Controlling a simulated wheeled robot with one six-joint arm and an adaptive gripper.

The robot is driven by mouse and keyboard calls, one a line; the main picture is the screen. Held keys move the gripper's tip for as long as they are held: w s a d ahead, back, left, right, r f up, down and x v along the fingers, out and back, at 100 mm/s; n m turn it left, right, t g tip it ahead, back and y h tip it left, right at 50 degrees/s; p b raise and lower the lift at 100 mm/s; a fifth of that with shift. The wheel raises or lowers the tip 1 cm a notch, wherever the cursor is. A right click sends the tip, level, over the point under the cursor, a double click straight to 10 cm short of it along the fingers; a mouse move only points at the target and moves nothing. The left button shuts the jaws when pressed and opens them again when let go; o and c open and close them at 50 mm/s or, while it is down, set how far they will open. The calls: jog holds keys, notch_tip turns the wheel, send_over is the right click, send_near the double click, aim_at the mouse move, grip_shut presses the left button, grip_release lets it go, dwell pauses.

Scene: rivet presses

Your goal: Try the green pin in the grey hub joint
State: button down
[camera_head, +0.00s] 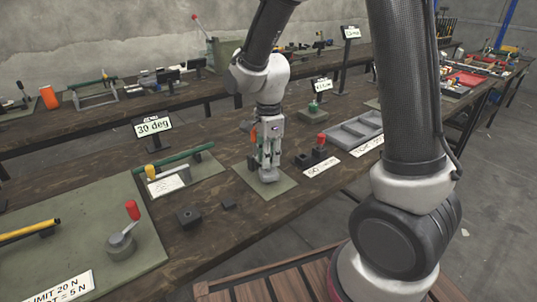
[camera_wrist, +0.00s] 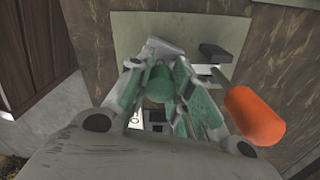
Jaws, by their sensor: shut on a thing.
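My gripper (camera_head: 266,172) points down over a small green mat (camera_head: 284,187) in the middle of the near table. In the wrist view its fingers (camera_wrist: 160,62) are closed in around a green round piece (camera_wrist: 159,82), which looks like the green pin. A light grey piece (camera_wrist: 163,48) shows at the fingertips, over the mat. I cannot tell whether it is the hub joint, or whether the pin is in it. The fingers hide the contact. A round grey hub (camera_head: 121,247) with a red-handled lever stands on the large green board at the left.
Dark blocks with a red knob (camera_head: 320,140) and a grey tray (camera_head: 355,130) stand to the right. A green bar (camera_head: 187,158) and a "30 deg" sign (camera_head: 152,126) are at the left.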

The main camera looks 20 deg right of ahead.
jog(key=shift+f, duration=0.3)
jog(key=shift+r, duration=0.1)
dwell(1.0)
jog(key=shift+r, duration=2.95)
